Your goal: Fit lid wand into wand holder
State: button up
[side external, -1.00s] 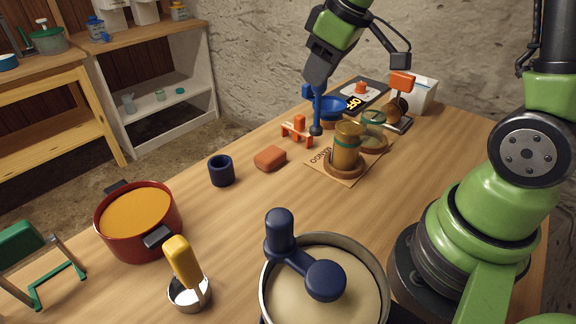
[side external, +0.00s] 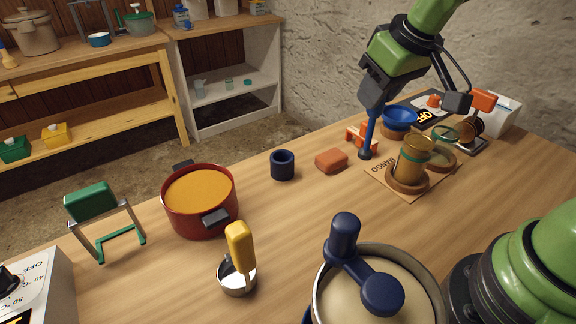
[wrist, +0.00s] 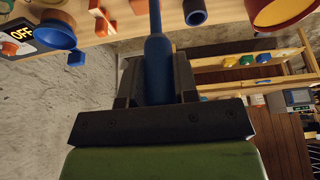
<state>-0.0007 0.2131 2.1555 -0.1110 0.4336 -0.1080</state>
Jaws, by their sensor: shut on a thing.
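The lid wand (side external: 369,136) is a slim blue rod with a dark rounded tip. My gripper (side external: 375,102) is shut on its upper part and holds it roughly upright, tip down, near the left corner of the brown mat. Whether the tip touches anything is unclear. In the wrist view the blue wand (wrist: 156,65) stands between my fingers (wrist: 157,72). The wand holder appears to be the dark navy cup (side external: 283,165), open at the top, on the table left of the wand. It also shows in the wrist view (wrist: 195,12).
An orange-red block (side external: 331,160) lies between cup and wand. An orange rack (side external: 361,134) stands just behind the wand. An amber jar (side external: 414,158) stands on the mat (side external: 405,197) to the right. A red pot (side external: 200,205) is left of the cup; the table before the cup is clear.

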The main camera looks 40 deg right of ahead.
jog(key=shift+w, duration=0.1)
dwell(0.5)
jog(key=w+a+f+n+y, duration=0.1)
jog(key=w+a+n, duration=0.25)
jog(key=w, duration=0.45)
jog(key=w+a+n+y, duration=0.1)
jog(key=w+a+n, duration=0.25)
jog(key=w, duration=0.35)
notch_tip(320, 180, down, 10)
jog(key=shift+a+m+g, duration=0.25)
jog(key=shift+m+g, duration=0.05)
jog(key=shift+m, duration=0.1)
jog(key=shift+f, duration=0.2)
jog(key=o, duration=0.9)
jog(key=shift+r, duration=0.15)
